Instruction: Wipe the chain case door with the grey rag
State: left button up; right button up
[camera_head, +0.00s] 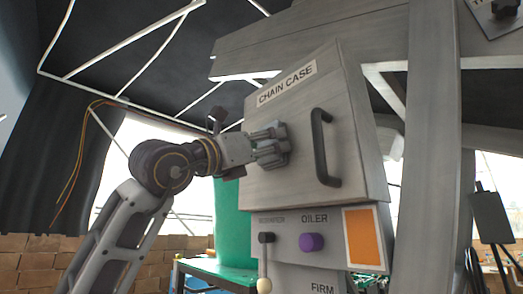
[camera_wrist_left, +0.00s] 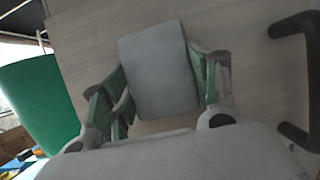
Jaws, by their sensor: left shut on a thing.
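The chain case door (camera_head: 290,150) is a large grey panel with a "CHAIN CASE" label at its top and a black handle (camera_head: 322,148) on its right side. My left gripper (camera_head: 280,146) is at the left part of the door, its fingers pointing at the panel. In the left wrist view the left gripper (camera_wrist_left: 165,90) is shut on the grey rag (camera_wrist_left: 157,68), a flat grey rectangle between its two fingers. The rag lies close against the door (camera_wrist_left: 260,85); whether it touches I cannot tell. My right gripper is not in view.
Below the door are a purple knob (camera_head: 311,242), a black lever (camera_head: 266,238) and an orange panel (camera_head: 364,238). A green cylinder (camera_head: 232,222) stands behind at lower left. A grey post (camera_head: 431,150) rises right of the case. The handle stands out from the door.

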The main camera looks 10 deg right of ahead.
aim_at(288, 139)
pick_arm(q)
jog(key=shift+s+d, duration=0.1)
dwell(0.3)
jog(key=shift+s+d+b, duration=0.45)
jog(key=shift+s+d, duration=0.15)
jog(key=shift+s, duration=0.2)
jog(key=shift+s+d+b, duration=0.4)
jog(key=shift+s+d, duration=0.15)
jog(key=shift+s, duration=0.25)
jog(key=shift+w+a, duration=0.15)
jog(key=shift+w, duration=0.1)
jog(key=shift+w+a, duration=0.55)
jog(key=shift+w, duration=0.2)
jog(key=shift+w+a, duration=0.55)
jog(key=shift+w, duration=0.15)
jog(key=shift+w, duration=0.1)
jog(key=shift+w+a+p, duration=0.2)
jog(key=shift+w+a, duration=0.4)
jog(key=shift+w, duration=0.15)
jog(key=shift+w+a+p, duration=0.2)
jog(key=shift+w+a, duration=0.35)
jog(key=shift+w, duration=0.2)
